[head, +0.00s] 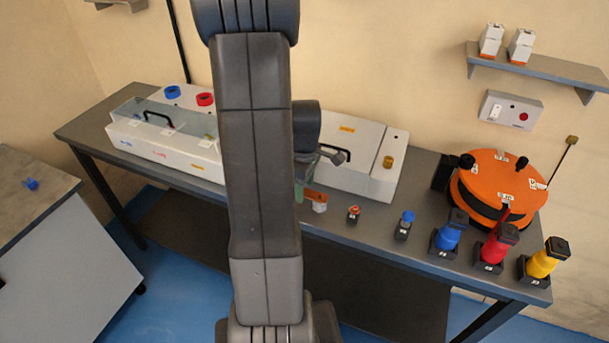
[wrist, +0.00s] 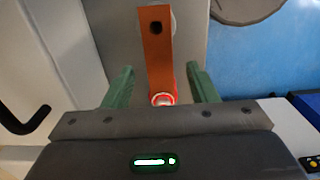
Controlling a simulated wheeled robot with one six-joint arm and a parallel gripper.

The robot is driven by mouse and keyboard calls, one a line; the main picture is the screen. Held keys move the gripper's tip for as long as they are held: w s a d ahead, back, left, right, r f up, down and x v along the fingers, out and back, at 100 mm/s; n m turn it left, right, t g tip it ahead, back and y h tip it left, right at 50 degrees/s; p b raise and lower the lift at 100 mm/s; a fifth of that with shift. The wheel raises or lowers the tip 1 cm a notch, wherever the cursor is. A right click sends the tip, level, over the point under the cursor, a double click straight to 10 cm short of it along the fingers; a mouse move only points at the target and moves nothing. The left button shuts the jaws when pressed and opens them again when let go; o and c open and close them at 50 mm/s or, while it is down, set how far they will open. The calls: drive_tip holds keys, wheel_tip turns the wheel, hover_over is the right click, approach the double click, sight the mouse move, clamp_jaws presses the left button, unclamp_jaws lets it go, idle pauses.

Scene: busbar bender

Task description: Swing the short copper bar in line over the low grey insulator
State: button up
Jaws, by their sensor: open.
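The short copper bar (wrist: 156,52) runs lengthwise up the wrist view, with a dark hole near its far end. In the head view, the bar (head: 314,195) shows just right of my arm. A pale, low round insulator (head: 319,207) stands under or beside its right end; its edge shows beside the bar's far end in the wrist view (wrist: 174,21). I cannot tell whether the bar is fully in line over it. My gripper (wrist: 160,74) is open, with one green finger on each side of the bar. A red-and-white ring (wrist: 162,99) shows at the bar's near end.
A white box with a black handle (head: 350,160) stands behind the bar. A small orange-topped post (head: 353,214) and a blue-topped post (head: 403,225) stand to the right on the grey bench (head: 378,225). My arm hides the bench's middle.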

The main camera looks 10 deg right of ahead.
wheel_tip(320, 180, up, 14)
drive_tip(key=shift+f, duration=0.15)
drive_tip(key=shift+f, duration=0.1)
idle(0.4)
wheel_tip(320, 180, down, 14)
drive_tip(key=shift+r, duration=0.15)
idle(0.3)
idle(0.4)
